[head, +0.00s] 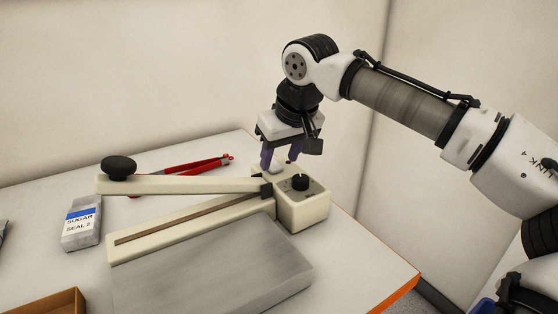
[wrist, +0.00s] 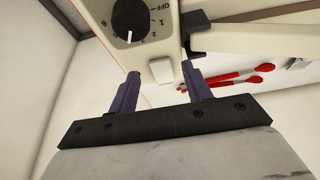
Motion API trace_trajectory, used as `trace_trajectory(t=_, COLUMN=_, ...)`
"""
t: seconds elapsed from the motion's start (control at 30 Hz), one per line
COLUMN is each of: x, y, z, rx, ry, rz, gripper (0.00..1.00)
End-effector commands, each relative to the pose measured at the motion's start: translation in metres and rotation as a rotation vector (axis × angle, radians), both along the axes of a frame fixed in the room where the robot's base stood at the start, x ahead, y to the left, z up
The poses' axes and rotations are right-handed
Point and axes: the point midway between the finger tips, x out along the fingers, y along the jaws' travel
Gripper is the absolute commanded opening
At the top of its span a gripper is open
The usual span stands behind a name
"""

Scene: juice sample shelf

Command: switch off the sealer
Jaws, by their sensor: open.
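A small pale block (wrist: 162,70) on the box lies between the fingertips in that view. My gripper (head: 280,158) is open and empty above the box's back, behind the dial; it also shows in the wrist view (wrist: 160,78).
Red-handled tongs (head: 200,166) lie behind the sealer arm. A labelled sugar bag (head: 82,222) stands at the left. A grey plate (head: 210,270) lies in front of the sealer. A brown tray (head: 52,304) is at the front left. The table's orange edge (head: 398,294) is at the right.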

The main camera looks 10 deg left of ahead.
Motion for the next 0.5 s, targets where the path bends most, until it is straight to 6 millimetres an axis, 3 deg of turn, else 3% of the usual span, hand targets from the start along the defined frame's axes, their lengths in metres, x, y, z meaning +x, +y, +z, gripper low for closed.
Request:
trace_trajectory(t=0.2, x=0.004, y=0.005, z=-0.016, rx=-0.001, ry=-0.001, rz=0.001, gripper=0.49)
trace_trajectory(t=0.5, x=0.005, y=0.005, z=-0.017, rx=0.0, ry=-0.002, rz=0.001, gripper=0.48)
